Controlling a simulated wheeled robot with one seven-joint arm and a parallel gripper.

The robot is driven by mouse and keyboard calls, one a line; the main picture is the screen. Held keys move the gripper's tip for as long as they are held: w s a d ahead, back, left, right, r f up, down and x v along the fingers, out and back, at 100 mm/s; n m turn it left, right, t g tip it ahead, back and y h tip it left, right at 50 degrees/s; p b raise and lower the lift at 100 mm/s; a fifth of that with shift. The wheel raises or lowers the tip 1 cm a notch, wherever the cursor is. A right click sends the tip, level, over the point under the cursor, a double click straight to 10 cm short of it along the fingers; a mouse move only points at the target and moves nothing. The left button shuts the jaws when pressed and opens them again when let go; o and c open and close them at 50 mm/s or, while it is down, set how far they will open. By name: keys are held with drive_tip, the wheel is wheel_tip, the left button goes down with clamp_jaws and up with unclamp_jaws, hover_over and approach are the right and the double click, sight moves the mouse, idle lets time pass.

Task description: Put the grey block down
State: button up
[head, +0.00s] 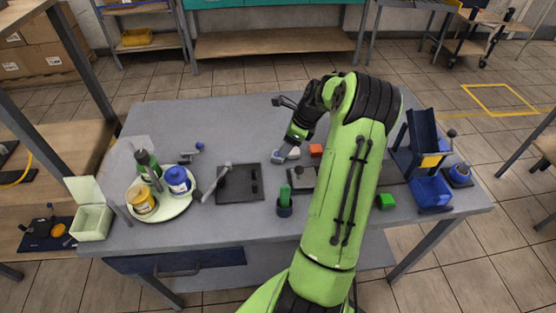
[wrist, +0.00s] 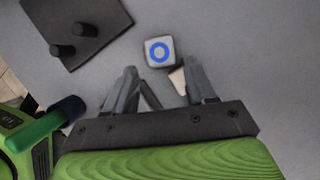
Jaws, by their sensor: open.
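The grey block (wrist: 160,52), with a blue ring on its top face, rests on the grey table just beyond my fingertips in the wrist view. My gripper (wrist: 160,77) is open, its two fingers apart on the near side of the block. A small pale piece (wrist: 178,82) shows beside the right finger; I cannot tell what it is. In the head view my gripper (head: 282,156) is low over the middle of the table, and a light grey block (head: 294,153) shows partly beside it.
A dark plate with pegs (head: 240,184) lies left of my gripper; it also shows in the wrist view (wrist: 80,30). An orange block (head: 316,150) is close on the right. A dark cup (head: 284,208) holding a green item stands nearer. A green block (head: 386,201) is right of my arm.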

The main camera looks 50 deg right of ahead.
drive_tip(key=b+x, duration=0.1)
drive_tip(key=x, duration=0.4)
drive_tip(key=shift+w+a+f+b, duration=0.1)
drive_tip(key=shift+w+f+b, duration=0.1)
drive_tip(key=shift+b, duration=0.2)
drive_tip(key=shift+r, duration=0.1)
drive_tip(key=c, duration=0.9)
wheel_tip(320, 180, up, 10)
drive_tip(key=p, duration=0.3)
